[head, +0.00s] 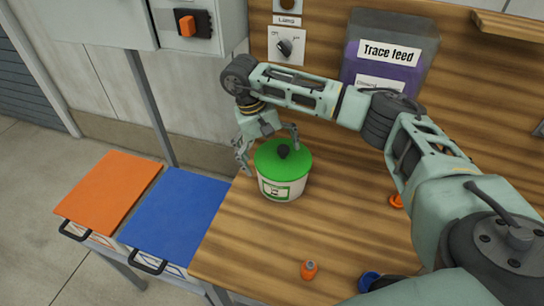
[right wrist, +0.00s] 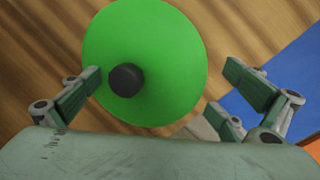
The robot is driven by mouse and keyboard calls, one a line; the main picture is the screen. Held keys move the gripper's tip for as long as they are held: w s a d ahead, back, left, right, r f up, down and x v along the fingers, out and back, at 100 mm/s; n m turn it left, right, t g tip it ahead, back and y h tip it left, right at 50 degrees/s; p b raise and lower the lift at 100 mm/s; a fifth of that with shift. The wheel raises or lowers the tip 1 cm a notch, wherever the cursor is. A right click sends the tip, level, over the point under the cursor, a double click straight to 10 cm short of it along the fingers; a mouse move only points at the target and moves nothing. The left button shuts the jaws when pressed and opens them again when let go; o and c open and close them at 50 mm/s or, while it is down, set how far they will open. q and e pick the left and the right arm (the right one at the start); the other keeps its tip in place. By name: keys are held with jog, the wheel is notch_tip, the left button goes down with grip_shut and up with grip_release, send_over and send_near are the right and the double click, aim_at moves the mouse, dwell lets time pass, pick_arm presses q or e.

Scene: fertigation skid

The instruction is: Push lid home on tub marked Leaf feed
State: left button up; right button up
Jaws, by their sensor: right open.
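A white tub (head: 284,190) with a green lid (head: 270,158) and dark knob stands on the wooden bench near its left edge. Its front label has a green frame; the writing is too small to read. The lid lies on top of the tub; I cannot tell whether it is fully seated. My right gripper (head: 268,152) is open above the tub, its fingers spread at either side of the lid. In the right wrist view the green lid (right wrist: 165,50) and its black knob (right wrist: 126,80) show between the open fingers (right wrist: 163,79), nearer the left one. My left gripper is out of view.
A purple-filled container marked Trace feed (head: 390,58) stands at the back. A rotary switch (head: 284,46) is on the back panel. A small orange bottle (head: 309,270), a blue item (head: 369,281) and an orange piece (head: 396,201) lie on the bench. Orange (head: 108,190) and blue (head: 175,210) lidded boxes stand left.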

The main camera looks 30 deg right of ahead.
jog(key=shift+r+p, duration=0.6)
jog(key=shift+r, duration=0.8)
jog(key=shift+r, duration=0.1)
notch_tip(320, 180, up, 9)
jog(key=p, duration=0.4)
jog(key=shift+p, duration=0.4)
jog(key=shift+f, duration=0.2)
